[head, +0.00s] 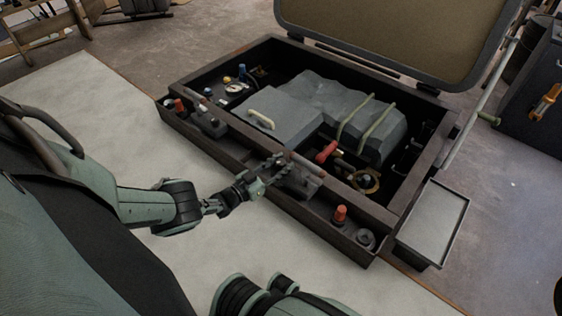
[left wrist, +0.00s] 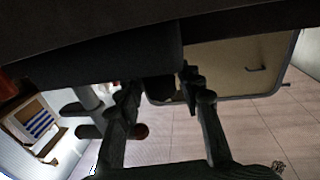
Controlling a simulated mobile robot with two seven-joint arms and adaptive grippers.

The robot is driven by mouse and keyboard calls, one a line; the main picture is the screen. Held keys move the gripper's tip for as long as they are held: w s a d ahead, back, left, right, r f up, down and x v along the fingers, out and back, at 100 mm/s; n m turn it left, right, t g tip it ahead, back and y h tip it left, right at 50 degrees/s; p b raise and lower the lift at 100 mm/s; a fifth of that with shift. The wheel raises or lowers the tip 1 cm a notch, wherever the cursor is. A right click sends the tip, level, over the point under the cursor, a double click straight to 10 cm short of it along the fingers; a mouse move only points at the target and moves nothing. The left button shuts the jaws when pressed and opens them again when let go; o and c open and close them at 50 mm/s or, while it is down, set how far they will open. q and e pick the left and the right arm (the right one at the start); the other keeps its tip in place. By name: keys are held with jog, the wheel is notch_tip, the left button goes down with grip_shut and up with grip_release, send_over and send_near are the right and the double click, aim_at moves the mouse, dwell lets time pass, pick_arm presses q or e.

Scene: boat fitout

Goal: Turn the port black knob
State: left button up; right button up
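My left gripper (head: 268,170) is at the middle of the box's front ledge, close to a cluster of dark fittings (head: 298,180). In the left wrist view its two fingers (left wrist: 160,88) stand apart, with a dark form behind and between them; I cannot tell whether they touch it. A dark knob-like fitting (head: 212,126) sits on the left part of the ledge, beside a red-orange knob (head: 180,106). Another round black knob (head: 366,239) is at the right end, beside an orange knob (head: 340,213). Which black knob is the port one is unclear. My right gripper is out of view.
The open box (head: 178,82) holds a grey engine cover (head: 330,100), a red handle (head: 326,152) and hoses. Its raised lid (head: 400,35) stands at the back. A grey tray (head: 434,222) is at the right. The pale floor mat (head: 90,110) is clear at the left.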

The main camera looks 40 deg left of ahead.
pick_arm(q)
jog(key=shift+o, duration=0.3)
jog(key=shift+s, duration=0.1)
jog(key=shift+s+a+f, duration=0.1)
jog(key=shift+s+a, duration=0.1)
jog(key=shift+s, duration=0.35)
jog(key=v, duration=1)
jog(key=shift+s, duration=0.3)
